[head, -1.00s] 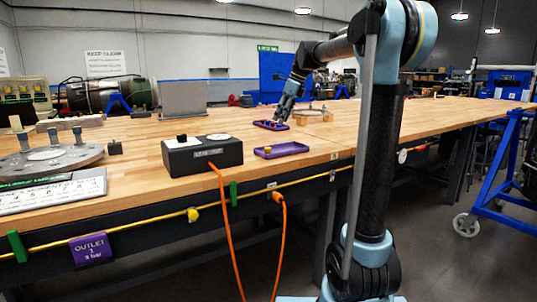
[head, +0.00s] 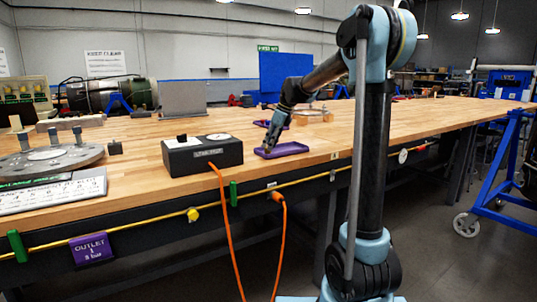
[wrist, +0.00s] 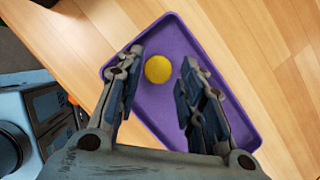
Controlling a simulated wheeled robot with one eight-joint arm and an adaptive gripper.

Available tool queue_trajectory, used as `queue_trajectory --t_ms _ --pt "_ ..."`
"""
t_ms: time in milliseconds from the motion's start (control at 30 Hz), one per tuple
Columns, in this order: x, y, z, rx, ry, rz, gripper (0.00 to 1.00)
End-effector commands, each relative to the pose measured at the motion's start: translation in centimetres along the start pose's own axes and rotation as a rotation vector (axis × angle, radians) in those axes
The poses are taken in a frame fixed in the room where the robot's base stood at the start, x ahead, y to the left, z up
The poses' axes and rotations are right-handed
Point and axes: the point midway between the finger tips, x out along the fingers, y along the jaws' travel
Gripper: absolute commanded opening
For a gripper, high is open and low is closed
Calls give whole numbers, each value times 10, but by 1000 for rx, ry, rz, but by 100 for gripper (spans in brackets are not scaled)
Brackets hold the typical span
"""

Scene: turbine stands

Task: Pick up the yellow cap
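The yellow cap (wrist: 158,69) is round and lies in the purple tray (wrist: 180,30), toward the tray's upper left in the wrist view. My gripper (wrist: 161,60) is open, with one finger on each side of the cap and a gap to both. The fingers look empty, and how far they are above the tray is hard to tell. In the head view my gripper (head: 268,148) is at the left end of the near purple tray (head: 288,150). The cap cannot be made out there.
A black box (head: 203,156) stands just left of the tray. A second purple tray (head: 264,123) lies behind, partly hidden by my arm. A yellow hose (head: 140,229) runs along the bench's front edge.

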Motion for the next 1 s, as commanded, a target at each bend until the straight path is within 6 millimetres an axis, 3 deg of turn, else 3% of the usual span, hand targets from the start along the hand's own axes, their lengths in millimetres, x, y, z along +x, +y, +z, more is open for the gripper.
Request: queue_trajectory --t_ms 167,433,567,1000 --pt "18 0 0 0 0 0 35" --pt "20 0 0 1 0 0 35" --pt "20 0 0 0 0 0 13" --pt "14 0 2 0 0 0 13"
